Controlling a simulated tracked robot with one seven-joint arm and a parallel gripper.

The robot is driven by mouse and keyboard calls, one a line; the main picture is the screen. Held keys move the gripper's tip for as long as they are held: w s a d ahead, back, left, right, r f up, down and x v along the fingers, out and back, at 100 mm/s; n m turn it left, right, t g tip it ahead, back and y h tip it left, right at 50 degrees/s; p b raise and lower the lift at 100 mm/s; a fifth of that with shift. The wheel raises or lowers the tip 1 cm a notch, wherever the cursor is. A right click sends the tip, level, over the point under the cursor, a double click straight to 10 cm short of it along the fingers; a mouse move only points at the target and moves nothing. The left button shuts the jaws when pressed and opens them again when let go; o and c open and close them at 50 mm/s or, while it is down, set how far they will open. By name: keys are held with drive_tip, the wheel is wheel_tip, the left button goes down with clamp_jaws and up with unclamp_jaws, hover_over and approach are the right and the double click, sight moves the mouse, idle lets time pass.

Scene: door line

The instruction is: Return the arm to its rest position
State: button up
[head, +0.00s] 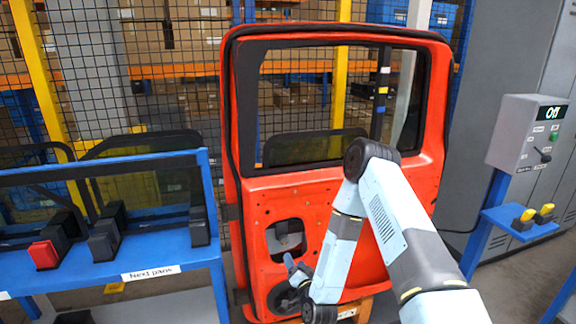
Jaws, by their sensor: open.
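My arm rises from the bottom right to a dark elbow joint in front of the red door, then bends down to a dark wrist joint. My gripper (292,268) shows small and grey-blue beside that wrist, in front of the door's lower left part. Its fingers look apart, and I see nothing held between them. The red door (341,192) stands upright with a black-edged window opening at the top. My arm hides part of its lower right. I cannot tell whether the gripper touches the door.
A blue rack (170,265) labelled "Next pane" stands at left, with dark panes and black and red blocks. At right are a grey control box (512,150) reading "Off" and a blue shelf (540,232) with yellow-topped pieces. Wire mesh fencing (190,50) stands behind.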

drive_tip(key=w+d+r+n+g, duration=0.1)
drive_tip(key=w+r, duration=0.1)
drive_tip(key=r, duration=0.3)
drive_tip(key=w+d+r+n+g, duration=0.1)
drive_tip(key=w+r+n, duration=0.1)
drive_tip(key=r, duration=0.3)
drive_tip(key=w+d+r+n+g, duration=0.1)
drive_tip(key=r, duration=0.4)
drive_tip(key=shift+w+d+r+g, duration=0.25)
drive_tip(key=shift+w+r+g, duration=0.05)
drive_tip(key=shift+w, duration=0.1)
drive_tip(key=s+d+r+n+g+h, duration=0.15)
drive_tip(key=s+d+r, duration=0.35)
drive_tip(key=r, duration=0.5)
drive_tip(key=s+d+r+g+h, duration=0.2)
drive_tip(key=s+d+r, duration=0.35)
drive_tip(key=r, duration=0.45)
drive_tip(key=s+d+r+g, duration=0.1)
drive_tip(key=s+d+r, duration=0.1)
drive_tip(key=s, duration=0.7)
drive_tip(key=s+d+r+g+h, duration=0.1)
drive_tip(key=s+r, duration=0.3)
drive_tip(key=s, duration=0.6)
drive_tip(key=s+d+r+g, duration=0.2)
drive_tip(key=s+d+r, duration=0.1)
drive_tip(key=s, duration=0.6)
drive_tip(key=shift+s+d+r+h, duration=0.2)
drive_tip(key=shift+r+h, duration=0.15)
drive_tip(key=shift+r, duration=0.25)
drive_tip(key=shift+w, duration=0.1)
